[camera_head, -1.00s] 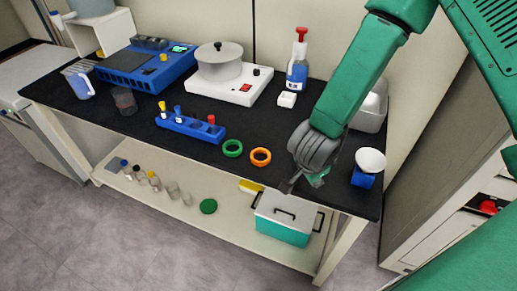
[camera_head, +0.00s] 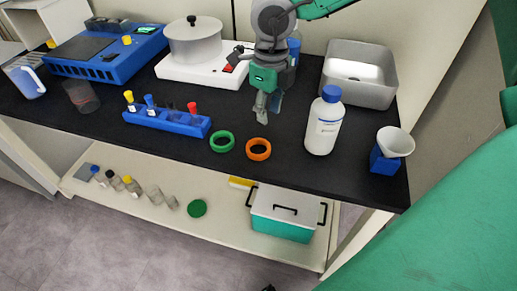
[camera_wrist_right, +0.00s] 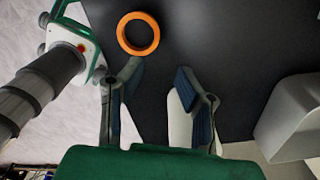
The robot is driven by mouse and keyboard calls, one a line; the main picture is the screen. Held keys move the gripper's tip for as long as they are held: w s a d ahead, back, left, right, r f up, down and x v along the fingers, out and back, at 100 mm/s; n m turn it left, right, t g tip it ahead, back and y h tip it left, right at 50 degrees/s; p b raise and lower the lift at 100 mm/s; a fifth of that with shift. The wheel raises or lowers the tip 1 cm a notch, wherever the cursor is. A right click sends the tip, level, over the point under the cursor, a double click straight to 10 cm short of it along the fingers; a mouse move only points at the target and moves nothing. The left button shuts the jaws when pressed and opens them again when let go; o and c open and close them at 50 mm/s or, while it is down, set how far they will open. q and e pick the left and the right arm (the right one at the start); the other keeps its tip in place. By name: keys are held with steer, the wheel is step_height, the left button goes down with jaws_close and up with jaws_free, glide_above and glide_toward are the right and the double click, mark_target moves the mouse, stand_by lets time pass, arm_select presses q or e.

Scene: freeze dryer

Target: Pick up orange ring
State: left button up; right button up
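The orange ring (camera_head: 258,149) lies flat on the black worktop near its front edge, just right of a green ring (camera_head: 222,141). It also shows at the top of the right wrist view (camera_wrist_right: 138,33), beyond the left finger. My right gripper (camera_head: 267,107) points down above the worktop, behind the orange ring in the head view and apart from it. In the right wrist view its two fingers (camera_wrist_right: 157,82) are spread, with no object gripped between them. My left gripper is out of view.
A white bottle with blue cap (camera_head: 324,124) stands right of the ring. A blue tube rack (camera_head: 166,122) is to the left. A white hotplate (camera_head: 178,68) with a pot and a grey basin (camera_head: 358,88) stand behind. A blue stand with white funnel (camera_head: 384,161) is far right.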

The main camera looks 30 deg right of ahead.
glide_above(264, 140)
step_height(264, 140, down, 4)
steer(key=shift+s+f+b, duration=0.1)
steer(key=shift+b, duration=0.2)
step_height(264, 140, down, 5)
steer(key=shift+d+f+b, duration=0.15)
steer(key=shift+b, duration=0.65)
steer(key=shift+c, duration=0.9)
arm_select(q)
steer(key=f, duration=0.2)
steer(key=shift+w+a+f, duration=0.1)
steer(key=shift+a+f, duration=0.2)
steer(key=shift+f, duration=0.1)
arm_select(e)
jaws_close()
